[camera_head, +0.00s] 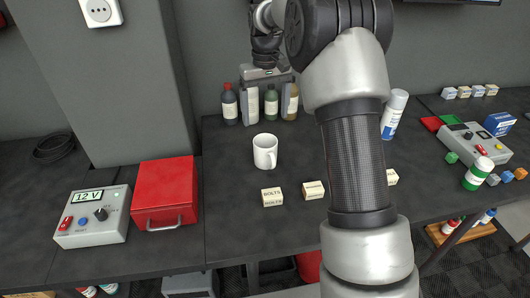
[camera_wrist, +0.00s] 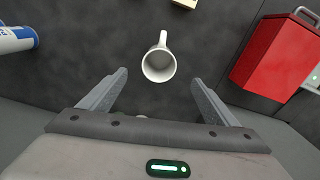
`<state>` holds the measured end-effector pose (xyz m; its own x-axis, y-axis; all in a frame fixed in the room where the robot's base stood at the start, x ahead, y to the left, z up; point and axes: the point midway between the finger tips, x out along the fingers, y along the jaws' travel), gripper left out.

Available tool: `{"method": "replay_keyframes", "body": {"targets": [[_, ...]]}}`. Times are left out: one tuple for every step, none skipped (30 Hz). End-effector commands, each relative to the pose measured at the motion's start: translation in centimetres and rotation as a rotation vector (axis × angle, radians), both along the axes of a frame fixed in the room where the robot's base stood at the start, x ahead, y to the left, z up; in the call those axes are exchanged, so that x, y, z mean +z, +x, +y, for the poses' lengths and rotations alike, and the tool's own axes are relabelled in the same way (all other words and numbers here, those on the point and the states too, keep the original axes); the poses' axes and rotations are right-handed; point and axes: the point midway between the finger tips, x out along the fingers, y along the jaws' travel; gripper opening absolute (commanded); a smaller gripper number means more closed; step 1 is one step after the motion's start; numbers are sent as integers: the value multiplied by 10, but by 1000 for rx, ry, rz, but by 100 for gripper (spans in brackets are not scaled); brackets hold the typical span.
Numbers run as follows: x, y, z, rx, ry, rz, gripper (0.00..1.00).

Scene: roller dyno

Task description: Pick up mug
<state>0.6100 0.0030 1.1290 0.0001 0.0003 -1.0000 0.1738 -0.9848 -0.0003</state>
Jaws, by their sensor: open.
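The mug is apart from the fingers. In the head view my gripper (camera_head: 265,74) hangs near the wall, behind the mug, and its fingers are hard to make out.
Several bottles (camera_head: 229,103) stand behind the mug near the wall. Small labelled boxes (camera_head: 272,197) lie in front of it. A red case (camera_head: 165,193) and a 12 V power supply (camera_head: 92,217) are at left. A spray can (camera_head: 393,114) stands at right behind my arm.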

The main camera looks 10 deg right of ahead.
Motion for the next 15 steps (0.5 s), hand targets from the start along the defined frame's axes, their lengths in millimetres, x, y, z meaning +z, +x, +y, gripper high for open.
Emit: {"method": "replay_keyframes", "body": {"targets": [[-12, -1, 0, 0, 0, 5, 83], [-19, -2, 0, 0, 0, 6, 83], [-28, -2, 0, 0, 0, 5, 83], [-34, -2, 0, 0, 0, 5, 83], [-41, -2, 0, 0, 0, 5, 83], [-50, -2, 0, 0, 0, 6, 83], [-56, -2, 0, 0, 0, 5, 83], [-62, -2, 0, 0, 0, 5, 83], [-71, -2, 0, 0, 0, 5, 83], [-76, -2, 0, 0, 0, 5, 83], [-81, -2, 0, 0, 0, 4, 83], [-87, -2, 0, 0, 0, 3, 83], [-91, -1, 0, 0, 0, 3, 83], [-95, -1, 0, 0, 0, 2, 83], [-98, -1, 0, 0, 0, 2, 83]]}}
